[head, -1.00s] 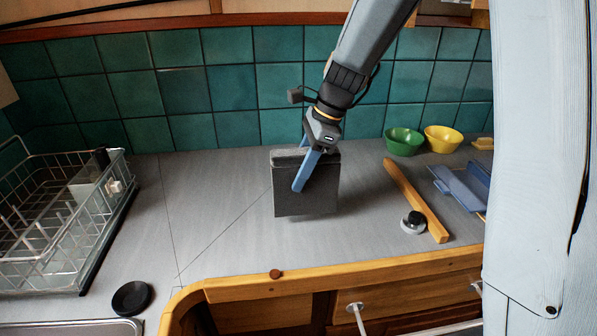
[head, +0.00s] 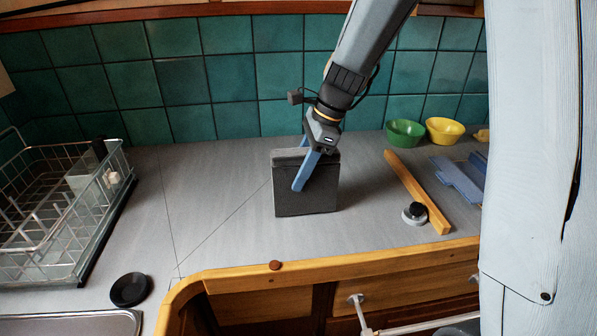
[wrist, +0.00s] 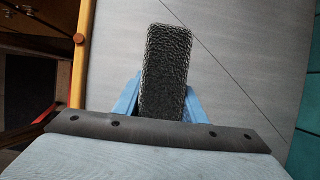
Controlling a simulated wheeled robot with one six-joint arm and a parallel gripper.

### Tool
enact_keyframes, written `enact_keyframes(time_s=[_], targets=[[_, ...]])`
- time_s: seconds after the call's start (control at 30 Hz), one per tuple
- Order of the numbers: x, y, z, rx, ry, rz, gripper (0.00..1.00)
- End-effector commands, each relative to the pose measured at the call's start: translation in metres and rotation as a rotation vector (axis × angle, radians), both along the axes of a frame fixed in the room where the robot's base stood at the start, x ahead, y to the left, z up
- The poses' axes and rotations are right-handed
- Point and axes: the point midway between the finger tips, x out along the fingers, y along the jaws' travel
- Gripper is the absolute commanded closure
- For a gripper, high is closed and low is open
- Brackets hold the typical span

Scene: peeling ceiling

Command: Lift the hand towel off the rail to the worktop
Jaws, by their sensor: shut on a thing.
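The hand towel (head: 306,192) is a dark grey, box-like folded cloth in the head view, upright over the middle of the worktop (head: 225,215). Its lower edge appears at the worktop surface; I cannot tell whether it bears on it. My gripper (head: 301,170) is shut on it from above, one blue finger in front and the other mostly hidden behind. In the wrist view the towel (wrist: 166,70) shows its rough looped top between the two blue fingers (wrist: 161,98). The pale rail (head: 425,325) runs below the worktop's front edge at lower right, partly out of frame.
A wire dish rack (head: 70,215) stands at left, with a black round lid (head: 130,290) near the sink. A wooden bar (head: 415,190), a small black-and-white round item (head: 415,213), green (head: 405,134) and yellow (head: 444,132) bowls and blue pieces (head: 460,180) lie at right.

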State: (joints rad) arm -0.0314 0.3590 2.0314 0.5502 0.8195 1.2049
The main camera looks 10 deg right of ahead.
Motion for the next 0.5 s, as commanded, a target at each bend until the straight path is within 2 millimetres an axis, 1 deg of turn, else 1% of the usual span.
enact_keyframes(time_s=[0.5], targets=[[0.0001, 0.0, -0.0049, 0.0, 0.0, 0.0, 1.0]])
